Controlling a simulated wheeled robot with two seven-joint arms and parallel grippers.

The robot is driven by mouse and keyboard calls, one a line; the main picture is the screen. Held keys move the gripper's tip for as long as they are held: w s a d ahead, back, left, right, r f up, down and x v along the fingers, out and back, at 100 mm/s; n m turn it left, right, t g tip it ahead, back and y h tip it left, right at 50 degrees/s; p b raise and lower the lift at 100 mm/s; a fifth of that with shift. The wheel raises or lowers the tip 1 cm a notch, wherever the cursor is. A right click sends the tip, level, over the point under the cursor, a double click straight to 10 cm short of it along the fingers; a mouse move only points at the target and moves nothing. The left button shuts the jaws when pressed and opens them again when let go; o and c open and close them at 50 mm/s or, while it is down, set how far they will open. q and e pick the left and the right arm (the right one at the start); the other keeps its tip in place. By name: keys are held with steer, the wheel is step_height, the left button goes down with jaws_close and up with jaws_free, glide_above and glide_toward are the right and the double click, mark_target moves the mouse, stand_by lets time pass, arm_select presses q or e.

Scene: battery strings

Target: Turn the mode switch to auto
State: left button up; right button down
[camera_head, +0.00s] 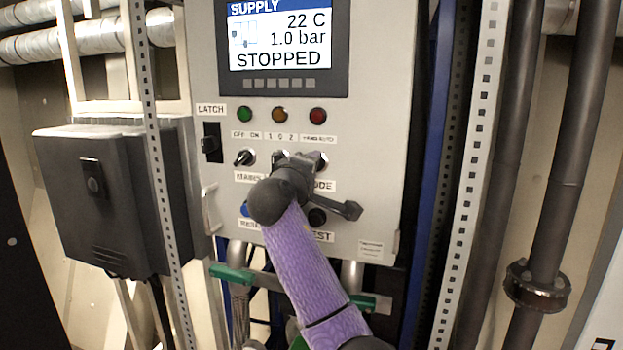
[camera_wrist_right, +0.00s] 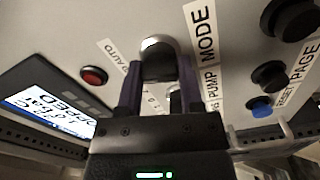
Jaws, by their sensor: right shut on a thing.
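The mode switch (camera_wrist_right: 160,62), a dark knob in a silver collar, sits between the MODE label (camera_wrist_right: 201,34) and a small label ending in AUTO (camera_wrist_right: 122,58). My right gripper (camera_wrist_right: 157,80) has its two fingers on either side of the knob and is shut on it. In the head view the right gripper (camera_head: 302,164) is at the panel under the red lamp (camera_head: 317,116), and it hides most of the mode switch. The knob's pointing direction cannot be told. My left gripper is not in view.
The control panel (camera_head: 385,120) has a screen (camera_head: 285,40) reading STOPPED. The mains switch (camera_head: 244,158) and latch (camera_head: 211,142) are to the left. A blue button (camera_wrist_right: 261,107) and other dark buttons are close below the row. A dark box (camera_head: 110,200) stands left.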

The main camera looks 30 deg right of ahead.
steer(key=m+b, duration=0.1)
steer(key=m, duration=0.1)
steer(key=shift+f+m, duration=0.2)
steer(key=shift+m, duration=0.2)
steer(key=shift+r+m+b, duration=0.1)
steer(key=shift+m+b, duration=0.8)
steer(key=shift+m, duration=0.6)
steer(key=shift+c, duration=1.2)
jaws_free()
